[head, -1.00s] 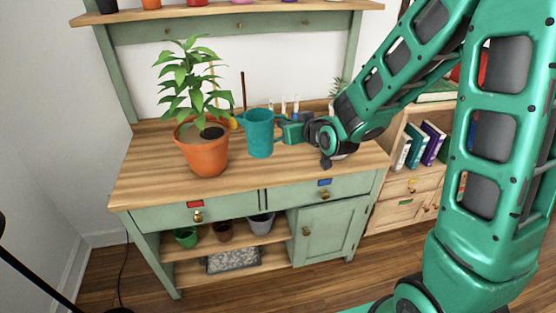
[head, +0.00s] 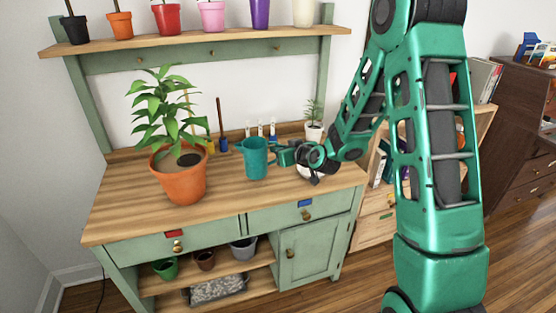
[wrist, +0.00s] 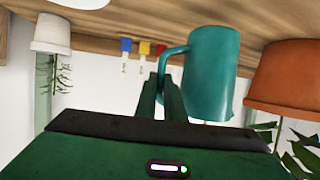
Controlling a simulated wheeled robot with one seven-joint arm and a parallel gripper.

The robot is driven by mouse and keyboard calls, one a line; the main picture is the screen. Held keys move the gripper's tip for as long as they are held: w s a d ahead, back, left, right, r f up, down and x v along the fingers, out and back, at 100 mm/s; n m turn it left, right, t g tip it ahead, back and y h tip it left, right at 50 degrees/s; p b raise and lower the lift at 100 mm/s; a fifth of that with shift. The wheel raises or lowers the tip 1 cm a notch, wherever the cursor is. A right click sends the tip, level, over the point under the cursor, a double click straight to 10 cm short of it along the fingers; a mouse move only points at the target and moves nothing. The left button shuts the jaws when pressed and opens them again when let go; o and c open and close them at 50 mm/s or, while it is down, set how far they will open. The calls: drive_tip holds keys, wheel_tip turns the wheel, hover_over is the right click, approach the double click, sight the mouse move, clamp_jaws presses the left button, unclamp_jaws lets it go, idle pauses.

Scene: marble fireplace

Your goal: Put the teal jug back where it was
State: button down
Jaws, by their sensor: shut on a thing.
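The teal jug (head: 256,158) is upright over the right-hand half of the wooden bench top (head: 225,203). I cannot tell whether its base touches the wood. My gripper (head: 279,155) reaches it from the right and is shut on its handle. In the wrist view the jug (wrist: 211,70) appears upside down, with its handle between the fingers of my gripper (wrist: 170,88).
A large plant in an orange pot (head: 181,182) stands left of the jug. Behind are several small colour-tagged items (head: 261,131) and a small plant in a white pot (head: 314,131). A shelf of pots (head: 200,40) runs above. The bench's front middle is clear.

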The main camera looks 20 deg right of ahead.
drive_tip(key=shift+f, duration=1.85)
drive_tip(key=c, duration=1.8)
unclamp_jaws()
drive_tip(key=shift+f, duration=0.1)
drive_tip(key=shift+c, duration=0.2)
